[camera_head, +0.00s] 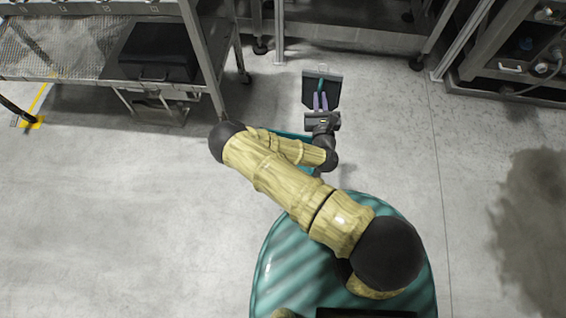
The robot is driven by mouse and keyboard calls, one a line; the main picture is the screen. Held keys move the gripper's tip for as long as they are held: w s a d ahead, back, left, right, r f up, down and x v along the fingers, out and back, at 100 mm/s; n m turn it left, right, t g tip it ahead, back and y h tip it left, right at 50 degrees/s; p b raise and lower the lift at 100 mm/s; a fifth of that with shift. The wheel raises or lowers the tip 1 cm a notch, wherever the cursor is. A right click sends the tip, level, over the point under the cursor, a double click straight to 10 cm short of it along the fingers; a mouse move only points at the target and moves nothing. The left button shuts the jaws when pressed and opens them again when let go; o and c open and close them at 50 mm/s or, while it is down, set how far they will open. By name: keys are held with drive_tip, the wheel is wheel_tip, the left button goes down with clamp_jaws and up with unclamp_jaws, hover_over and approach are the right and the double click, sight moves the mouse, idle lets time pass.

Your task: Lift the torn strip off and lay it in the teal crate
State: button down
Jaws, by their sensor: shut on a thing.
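Whether the strip touches the panel is not clear from above. The teal crate (290,134) shows only as a small teal edge behind my arm, nearer to me than the gripper. My forearm hides most of it and its inside.
A metal bench with a mesh top (60,50) and a black box (158,52) stands at the upper left. A dark machine cabinet (510,55) stands at the upper right. A dark stain (545,210) marks the floor at right. Open concrete floor lies left and right.

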drive_tip(key=a+f+b, duration=0.3)
drive_tip(key=f+b, duration=0.7)
drive_tip(key=f, duration=0.1)
drive_tip(key=a+f+y+b, duration=0.1)
drive_tip(key=a+f+b, duration=0.2)
drive_tip(key=f+b, duration=0.7)
drive_tip(key=a+f+n+y+b, duration=0.1)
drive_tip(key=a+f+b, duration=0.2)
drive_tip(key=f+b, duration=0.7)
wheel_tip(320, 180, down, 3)
drive_tip(key=shift+w+a+f, duration=0.1)
drive_tip(key=shift+w+a, duration=0.1)
wheel_tip(320, 180, down, 6)
drive_tip(key=b, duration=0.9)
drive_tip(key=shift+b, duration=0.35)
